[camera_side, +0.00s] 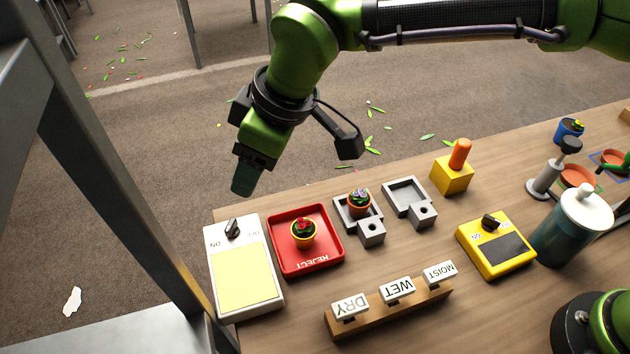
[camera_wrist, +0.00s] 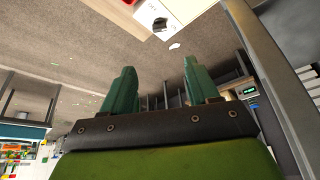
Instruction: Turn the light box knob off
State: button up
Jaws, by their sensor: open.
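The light box (camera_side: 243,278) is a white box at the left end of the table, with a pale yellow panel. Its dark knob (camera_side: 233,228) sits at the far end between the ON and OFF marks. In the wrist view the knob (camera_wrist: 160,24) shows at the top, on the white box face (camera_wrist: 147,12). My gripper (camera_side: 246,180) hangs above and beyond the knob, near the table's far edge, and does not touch it. In the wrist view its two green fingers (camera_wrist: 157,88) are apart with nothing between them.
A red REJECT tray (camera_side: 331,239) with a potted plant (camera_side: 303,236) stands right of the light box. Grey holders (camera_side: 404,193), a yellow block (camera_side: 452,178), a yellow meter (camera_side: 496,247) and a rack of labels (camera_side: 390,308) stand further right. A grey post (camera_side: 120,160) rises left of the table.

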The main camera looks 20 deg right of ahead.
aim_at(231, 224)
jog(key=x, duration=1.7)
jog(key=shift+s+d, duration=0.15)
jog(key=shift+d, duration=0.05)
jog(key=shift+c, duration=0.2)
jog(key=c, duration=1)
jog(key=shift+n, duration=0.3)
jog(key=n, duration=0.1)
jog(key=n+g, duration=0.1)
jog(key=n, duration=0.1)
jog(key=n+g, duration=0.1)
jog(key=n, duration=0.1)
jog(key=shift+w+d+y, duration=0.1)
jog(key=shift+w+y, duration=0.15)
jog(key=shift+y, duration=0.15)
jog(key=n+g, duration=0.1)
jog(key=n, duration=0.2)
jog(key=n+g, duration=0.1)
jog(key=n, duration=0.2)
jog(key=shift+w+g, duration=0.2)
jog(key=shift+g, duration=0.1)
